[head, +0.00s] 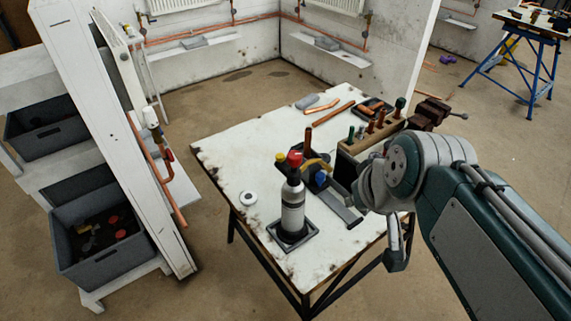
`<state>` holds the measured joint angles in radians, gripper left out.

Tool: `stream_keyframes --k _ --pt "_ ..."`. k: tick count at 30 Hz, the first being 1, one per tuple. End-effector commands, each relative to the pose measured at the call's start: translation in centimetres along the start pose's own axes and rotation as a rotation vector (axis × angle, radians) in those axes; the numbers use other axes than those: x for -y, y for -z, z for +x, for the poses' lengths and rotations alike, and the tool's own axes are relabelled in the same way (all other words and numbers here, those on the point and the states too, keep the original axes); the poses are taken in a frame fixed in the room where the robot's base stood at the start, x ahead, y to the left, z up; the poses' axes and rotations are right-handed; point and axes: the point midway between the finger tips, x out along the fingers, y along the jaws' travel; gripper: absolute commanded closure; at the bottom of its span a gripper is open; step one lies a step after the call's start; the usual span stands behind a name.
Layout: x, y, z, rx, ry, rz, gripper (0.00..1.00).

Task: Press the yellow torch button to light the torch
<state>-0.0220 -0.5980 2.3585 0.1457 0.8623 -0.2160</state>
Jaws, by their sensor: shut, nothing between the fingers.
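The torch (293,205) is a grey-white bottle with a dark lower band and a black-and-red head. It stands upright in a dark square base on the white workbench (225,150). The yellow button (281,158) sticks out at the upper left of the torch head. No flame shows. My gripper (396,262) hangs at the bench's right edge, to the right of the torch and well apart from it. It points downward and is shut, with nothing in it. My arm hides part of the gripper and the bench's right side.
Behind the torch lie a dark tool with a yellow part (318,172), a wooden tool rack (372,138), copper pipes (333,113) and a vise (436,112). A white roll (248,198) lies left of the torch. The bench's left part is mostly clear.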

Motion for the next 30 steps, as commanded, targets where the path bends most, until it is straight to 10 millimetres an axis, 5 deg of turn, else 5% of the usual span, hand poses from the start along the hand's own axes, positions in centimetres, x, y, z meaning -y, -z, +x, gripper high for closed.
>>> stream_keyframes --k 9,15,30 --pt "3.1 10.7 2.0 -0.106 0.169 -0.224 1.00" --pt "4.4 15.0 3.1 -0.169 0.225 -0.315 1.00" --pt "4.8 16.1 3.6 -0.186 0.237 -0.338 1.00"
